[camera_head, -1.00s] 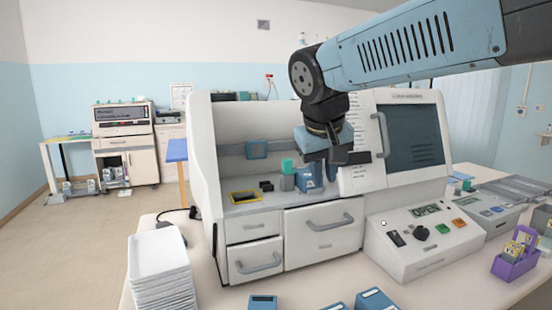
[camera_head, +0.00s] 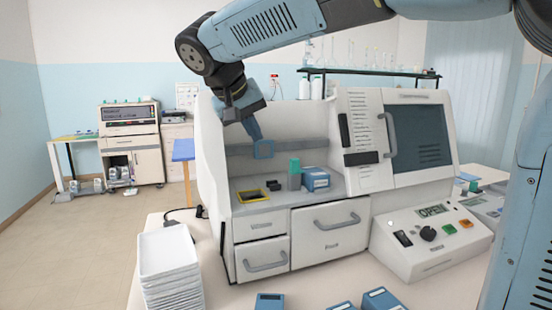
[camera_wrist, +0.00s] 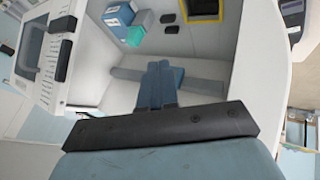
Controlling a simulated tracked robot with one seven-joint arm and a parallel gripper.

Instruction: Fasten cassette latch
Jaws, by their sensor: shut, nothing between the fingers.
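A blue box with a pale front, likely the cassette, (camera_head: 316,180) sits inside the white machine (camera_head: 365,150), on its floor. It also shows in the wrist view (camera_wrist: 118,14). A teal-topped grey block (camera_head: 294,177) stands just left of it; the teal part (camera_wrist: 134,36) shows in the wrist view. I cannot make out a latch clearly. My gripper (camera_head: 258,138) hangs in the upper left of the bay, up and left of the box and clear of it. Its two blue-grey fingers (camera_wrist: 163,68) are together and empty.
A yellow-rimmed tray (camera_head: 252,196) and small black blocks (camera_head: 273,185) lie on the bay floor. The control panel display (camera_head: 431,210) reads OPEN. White trays (camera_head: 165,250) are stacked in front.

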